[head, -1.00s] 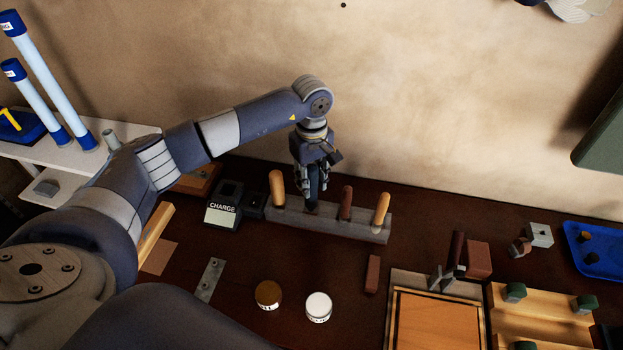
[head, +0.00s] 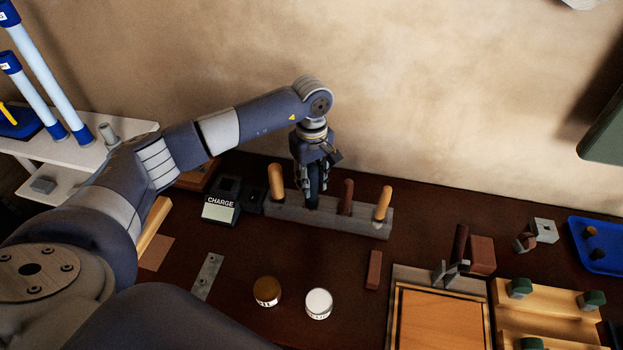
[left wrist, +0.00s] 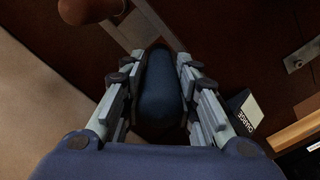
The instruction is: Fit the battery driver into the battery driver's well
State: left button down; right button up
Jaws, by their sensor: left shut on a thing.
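The battery driver appears to be the dark blue, rounded handle (left wrist: 158,95) between my left gripper's fingers in the left wrist view. In the head view my left gripper (head: 312,187) points down at the grey tool rack (head: 332,216), between a tan handle and a dark red handle. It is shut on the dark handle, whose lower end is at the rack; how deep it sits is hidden. A charger box (head: 221,208) marked CHARGE stands left of the rack, with dark openings at its back. I cannot tell which opening is the driver's well. My right gripper is out of view.
A tan handle (head: 276,182), a dark red handle (head: 346,197) and another tan handle (head: 383,203) stand close by in the rack. A brown-lidded jar (head: 267,290) and a white-lidded jar (head: 318,302) stand in front. A wooden tray (head: 440,325) lies at the right.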

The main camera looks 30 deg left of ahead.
pick_arm(q)
jog(key=shift+f+b, duration=0.8)
jog(key=shift+f, duration=0.1)
jog(key=c, duration=1.2)
grip_release()
notch_tip(320, 180, up, 12)
jog(key=shift+r, duration=0.1)
